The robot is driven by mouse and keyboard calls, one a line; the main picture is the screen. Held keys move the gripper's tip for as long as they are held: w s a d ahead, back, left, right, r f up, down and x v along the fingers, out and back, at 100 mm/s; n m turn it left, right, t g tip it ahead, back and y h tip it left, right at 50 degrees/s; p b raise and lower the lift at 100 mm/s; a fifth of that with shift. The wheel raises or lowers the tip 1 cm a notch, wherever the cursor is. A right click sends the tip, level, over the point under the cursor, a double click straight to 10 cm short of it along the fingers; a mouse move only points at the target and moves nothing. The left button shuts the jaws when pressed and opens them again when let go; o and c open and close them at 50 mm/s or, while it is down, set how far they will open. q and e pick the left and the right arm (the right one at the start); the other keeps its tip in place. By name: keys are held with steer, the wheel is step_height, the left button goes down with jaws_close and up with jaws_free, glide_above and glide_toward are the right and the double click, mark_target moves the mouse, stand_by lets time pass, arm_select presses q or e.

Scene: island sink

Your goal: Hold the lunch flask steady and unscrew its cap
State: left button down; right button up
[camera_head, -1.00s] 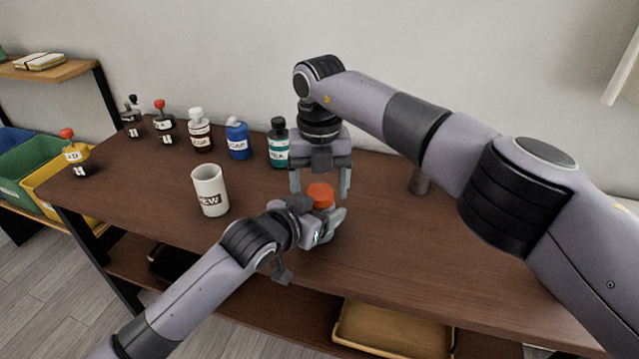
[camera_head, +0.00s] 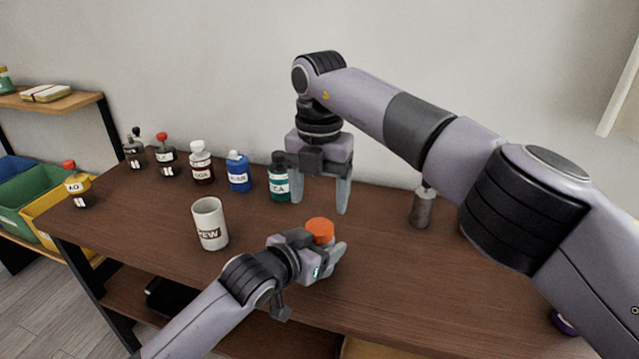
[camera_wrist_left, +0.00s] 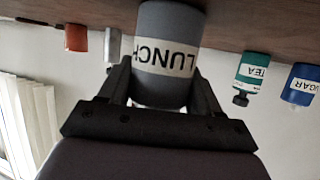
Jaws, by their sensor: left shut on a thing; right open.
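The grey lunch flask (camera_wrist_left: 168,50) carries a pale "LUNCH" label, upside down in the left wrist view. My left gripper (camera_head: 328,250) is shut on its body from the side. In the head view the fingers hide most of the body, and the flask's orange cap (camera_head: 320,229) shows above them. Whether the cap is loose cannot be told. My right gripper (camera_head: 320,202) is open and empty, pointing down above the cap, its two fingertips apart and clear of it.
A white mug (camera_head: 209,222) stands left of the flask. Several bottles, including a blue one (camera_head: 238,172) and a green one (camera_head: 278,184), line the back. A grey cylinder (camera_head: 422,207) stands right. An orange object (camera_wrist_left: 76,38) shows in the left wrist view. The front tabletop is clear.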

mark_target(319, 227)
steer(key=m, duration=0.2)
steer(key=r+m, duration=0.1)
steer(key=m, duration=0.1)
steer(key=shift+r+m, duration=0.1)
steer(key=shift+m, duration=0.3)
steer(key=m, duration=0.3)
steer(key=shift+r, duration=0.35)
steer(key=shift+m, duration=0.3)
steer(key=shift+f, duration=3.95)
steer(key=c, duration=1.1)
steer(key=n, duration=1.3)
steer(key=shift+n, duration=0.3)
